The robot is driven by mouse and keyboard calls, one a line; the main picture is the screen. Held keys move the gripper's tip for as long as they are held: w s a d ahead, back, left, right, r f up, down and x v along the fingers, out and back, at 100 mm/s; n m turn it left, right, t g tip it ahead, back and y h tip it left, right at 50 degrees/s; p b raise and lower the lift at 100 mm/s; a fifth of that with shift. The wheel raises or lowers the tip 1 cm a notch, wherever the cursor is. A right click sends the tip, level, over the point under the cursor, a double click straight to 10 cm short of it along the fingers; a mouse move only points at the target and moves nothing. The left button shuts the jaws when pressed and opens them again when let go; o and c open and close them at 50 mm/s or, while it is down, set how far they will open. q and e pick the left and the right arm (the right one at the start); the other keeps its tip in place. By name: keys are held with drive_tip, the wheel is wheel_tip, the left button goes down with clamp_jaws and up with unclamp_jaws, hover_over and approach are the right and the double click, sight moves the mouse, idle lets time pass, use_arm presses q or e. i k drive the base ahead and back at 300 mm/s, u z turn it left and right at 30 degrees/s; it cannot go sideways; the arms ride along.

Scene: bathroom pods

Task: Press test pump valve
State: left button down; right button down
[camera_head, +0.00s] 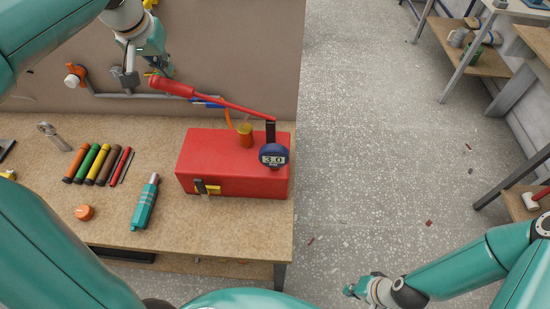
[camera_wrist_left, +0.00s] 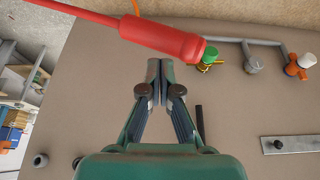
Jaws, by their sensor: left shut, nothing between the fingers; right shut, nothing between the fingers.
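The test pump is a red box (camera_head: 235,160) near the bench's right edge, with a dark digital gauge (camera_head: 274,156) reading 30 or 3.0. A yellow valve with a black lever (camera_head: 207,188) sits on its front face. Its long red pump handle (camera_head: 215,98) slants up to the left; its grip also shows in the left wrist view (camera_wrist_left: 160,38). My left gripper (camera_head: 165,71) is shut and empty, close to the grip's end by the back panel. Its closed fingertips (camera_wrist_left: 160,66) appear just below the grip; contact cannot be told. My right gripper (camera_head: 350,291) is shut and empty over the floor.
A green-capped fitting (camera_wrist_left: 207,58) shows beside the grip. Coloured sticks (camera_head: 95,163), a teal tool (camera_head: 146,203) and an orange cap (camera_head: 85,212) lie on the bench.

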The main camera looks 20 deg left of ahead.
sight(201, 184)
drive_tip(key=k, duration=1)
